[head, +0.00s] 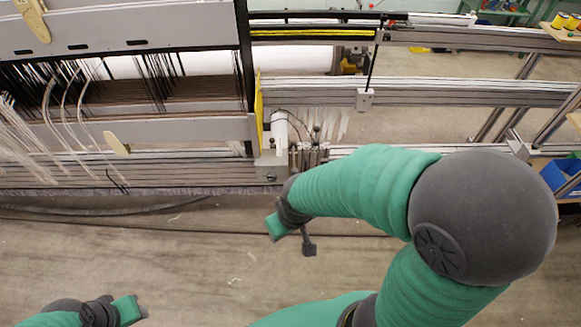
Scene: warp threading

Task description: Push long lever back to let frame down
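The loom's grey frame (150,33) with hanging heddles (155,75) fills the upper left. A thin black rod (372,65) stands upright right of it, its foot in a small white block. I cannot tell whether this rod is the long lever. My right gripper (290,232) is low in front of the loom, below a metal mechanism (308,155), and appears apart from it. My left gripper (110,312) is at the bottom left over the floor, away from the loom. The fingers of both are too unclear to judge. Neither shows a held object.
Metal rails (460,92) run across to the right. A white cylinder (279,132) and a yellow upright strip (259,110) stand near the mechanism. A blue bin (565,178) is at the right edge. The floor (180,265) in front is clear.

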